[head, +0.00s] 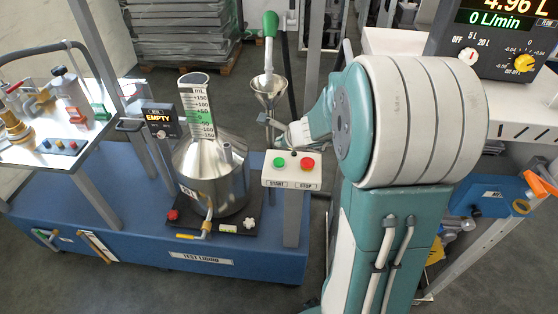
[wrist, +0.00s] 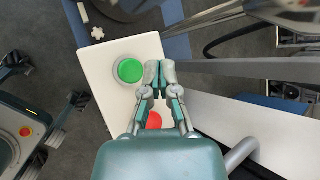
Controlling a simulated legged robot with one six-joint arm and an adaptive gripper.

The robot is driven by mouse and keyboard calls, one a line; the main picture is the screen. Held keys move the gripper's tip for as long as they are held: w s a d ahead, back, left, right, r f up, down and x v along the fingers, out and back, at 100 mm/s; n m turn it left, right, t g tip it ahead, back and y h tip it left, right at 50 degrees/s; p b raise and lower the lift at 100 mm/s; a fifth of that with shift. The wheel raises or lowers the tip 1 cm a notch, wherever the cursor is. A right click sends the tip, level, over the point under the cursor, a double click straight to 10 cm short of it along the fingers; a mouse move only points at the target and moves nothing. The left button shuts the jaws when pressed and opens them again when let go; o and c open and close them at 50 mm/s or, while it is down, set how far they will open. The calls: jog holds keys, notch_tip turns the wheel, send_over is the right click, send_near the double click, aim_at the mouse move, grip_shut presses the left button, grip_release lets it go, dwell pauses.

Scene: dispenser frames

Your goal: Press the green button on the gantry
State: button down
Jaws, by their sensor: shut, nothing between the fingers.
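The green button (head: 280,162) sits on the left of a white box labelled START and STOP, on a grey post. The red button (head: 307,164) is on its right. In the wrist view the green button (wrist: 130,70) is fully visible on the white panel, left of my fingertips. My gripper (wrist: 159,72) is shut and empty, with its fingertips close together beside the green button's right edge. The red button (wrist: 153,120) is partly hidden under the fingers. In the head view my gripper (head: 289,138) is just above and behind the box; any contact cannot be told.
A steel vessel (head: 212,172) with a graduated scale stands left of the box on a blue base (head: 150,225). A funnel (head: 268,90) with a green handle rises behind. A display unit (head: 500,40) is at upper right.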

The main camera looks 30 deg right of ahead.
aim_at(277, 158)
jog(key=shift+f, duration=2.2)
jog(key=shift+f, duration=0.1)
jog(key=shift+f, duration=0.2)
jog(key=shift+f, duration=0.5)
dwell(0.3)
jog(key=shift+r, duration=0.95)
jog(key=shift+r, duration=2.5)
